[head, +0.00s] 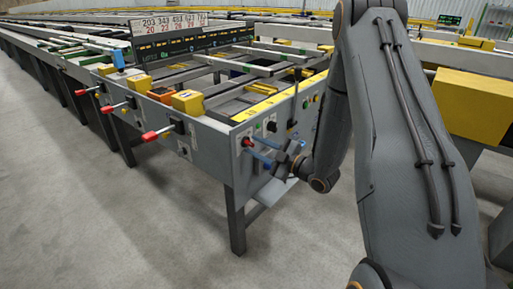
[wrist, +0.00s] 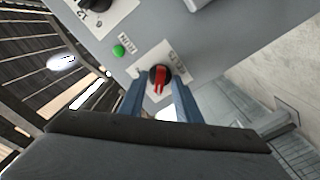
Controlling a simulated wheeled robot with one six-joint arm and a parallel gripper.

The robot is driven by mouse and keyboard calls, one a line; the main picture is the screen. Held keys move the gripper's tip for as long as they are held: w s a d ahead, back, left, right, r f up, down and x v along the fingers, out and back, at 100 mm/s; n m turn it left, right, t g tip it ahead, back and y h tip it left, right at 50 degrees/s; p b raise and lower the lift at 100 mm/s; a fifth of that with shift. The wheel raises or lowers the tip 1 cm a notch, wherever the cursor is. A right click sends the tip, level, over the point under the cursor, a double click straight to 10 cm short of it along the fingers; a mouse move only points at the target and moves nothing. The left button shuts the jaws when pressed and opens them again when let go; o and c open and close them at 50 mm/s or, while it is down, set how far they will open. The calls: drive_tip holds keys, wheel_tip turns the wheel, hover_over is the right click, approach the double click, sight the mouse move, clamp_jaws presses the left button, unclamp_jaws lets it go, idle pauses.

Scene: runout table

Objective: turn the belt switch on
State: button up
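The belt switch, a red rotary knob (wrist: 159,77) on a black round base, sits on a white plate on the grey panel in the wrist view. In the head view the red knob (head: 248,142) shows near the panel's left corner. My gripper (wrist: 160,95) has two blue fingers, one on each side of the knob, with a gap between them. The fingers look apart from the knob; I cannot tell whether they touch it. In the head view my gripper (head: 256,150) is in front of the panel, fingers pointing at it.
A green button (wrist: 118,50) is beside the knob, and a black knob (wrist: 96,4) is farther along the panel. In the head view, red-handled levers (head: 158,133) stick out from the table's left side. A yellow box (head: 187,101) stands on its edge. The floor at left is clear.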

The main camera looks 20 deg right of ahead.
clamp_jaws()
drive_tip(key=m+p, duration=0.3)
drive_tip(key=m, duration=0.3)
drive_tip(key=shift+s+m+p, duration=0.1)
drive_tip(key=shift+m+p, duration=0.2)
drive_tip(key=shift+p, duration=0.05)
drive_tip(key=m+p, duration=0.2)
drive_tip(key=m, duration=0.3)
drive_tip(key=m+p, duration=0.2)
drive_tip(key=m, duration=0.4)
drive_tip(key=shift+m, duration=0.3)
idle(0.4)
